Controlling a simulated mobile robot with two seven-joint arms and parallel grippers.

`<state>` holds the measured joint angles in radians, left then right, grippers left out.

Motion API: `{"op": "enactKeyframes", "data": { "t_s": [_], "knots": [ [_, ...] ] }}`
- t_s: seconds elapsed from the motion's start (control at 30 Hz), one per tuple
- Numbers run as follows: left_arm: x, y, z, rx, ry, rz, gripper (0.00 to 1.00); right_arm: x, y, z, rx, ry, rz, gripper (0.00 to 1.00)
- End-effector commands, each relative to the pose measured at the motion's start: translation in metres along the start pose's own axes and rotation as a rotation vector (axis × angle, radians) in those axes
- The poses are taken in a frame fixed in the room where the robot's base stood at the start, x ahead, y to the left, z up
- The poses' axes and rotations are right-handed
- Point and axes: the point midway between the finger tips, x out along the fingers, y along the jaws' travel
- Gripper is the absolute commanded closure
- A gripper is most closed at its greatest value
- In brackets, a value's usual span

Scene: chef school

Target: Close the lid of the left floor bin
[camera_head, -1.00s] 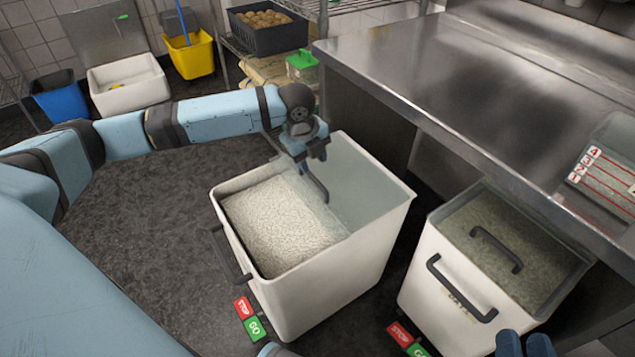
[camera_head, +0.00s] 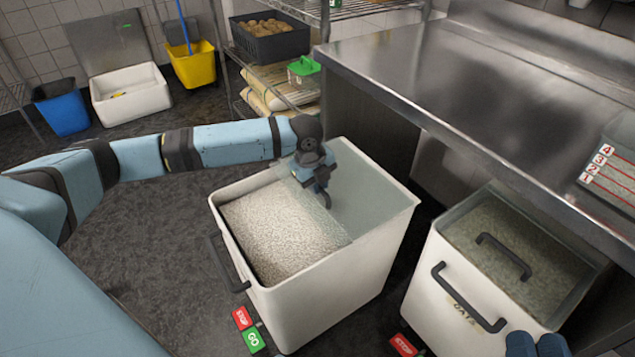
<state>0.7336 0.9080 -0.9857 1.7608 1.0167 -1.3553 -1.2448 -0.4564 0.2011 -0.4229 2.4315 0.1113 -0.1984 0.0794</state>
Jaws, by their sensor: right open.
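The left floor bin (camera_head: 340,292) is a white bin holding white grains (camera_head: 275,228), which lie exposed in its left part. Its clear lid panel (camera_head: 372,208) covers the back right part of the top. My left gripper (camera_head: 322,196) is over this panel, at or just above it, beside the edge of the grains. Its fingers are small and partly hidden, so I cannot tell whether they are apart. My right gripper (camera_head: 536,346) shows at the bottom edge, open, in front of the right bin.
The right bin (camera_head: 448,290) has a clear lid with a dark handle (camera_head: 503,256) over its top. A steel counter (camera_head: 450,85) stands behind both bins. A blue bin (camera_head: 62,103), a white sink (camera_head: 130,97) and a yellow bucket (camera_head: 193,66) stand at the back left.

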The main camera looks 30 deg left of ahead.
Motion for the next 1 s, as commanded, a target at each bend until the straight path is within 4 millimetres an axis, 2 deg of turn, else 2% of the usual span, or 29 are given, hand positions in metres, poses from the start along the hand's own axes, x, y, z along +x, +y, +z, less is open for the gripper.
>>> {"op": "enactKeyframes", "data": {
  "t_s": [0.2, 0.37, 0.4, 0.57, 0.7, 0.8, 1.0],
  "knots": [
    [-0.001, 0.001, 0.0, 0.0, 0.0, 0.0, 1.0, 0.0, 0.0, -0.002, -0.001, 0.001, 0.0, 0.6],
    [-0.005, 0.008, 0.0, 0.0, 0.0, 0.002, 1.0, 0.001, -0.003, -0.017, -0.007, 0.04, 0.002, 0.6],
    [-0.007, 0.011, 0.0, 0.0, 0.0, 0.003, 1.0, 0.001, 0.0, -0.015, -0.012, 0.018, 0.014, 0.6],
    [-0.015, 0.033, 0.0, 0.0, 0.001, 0.007, 1.0, -0.012, 0.022, 0.024, -0.041, -0.215, 0.105, 0.6],
    [-0.021, 0.059, 0.0, 0.0, 0.001, 0.008, 1.0, -0.041, 0.044, 0.064, -0.065, -0.463, 0.189, 0.6],
    [-0.024, 0.079, 0.0, 0.0, 0.002, 0.007, 1.0, -0.064, 0.056, 0.085, -0.073, -0.611, 0.234, 0.6],
    [-0.03, 0.116, 0.0, 0.0, 0.001, 0.004, 1.0, -0.065, 0.058, 0.08, -0.093, -0.644, 0.247, 0.6]
  ]
}}
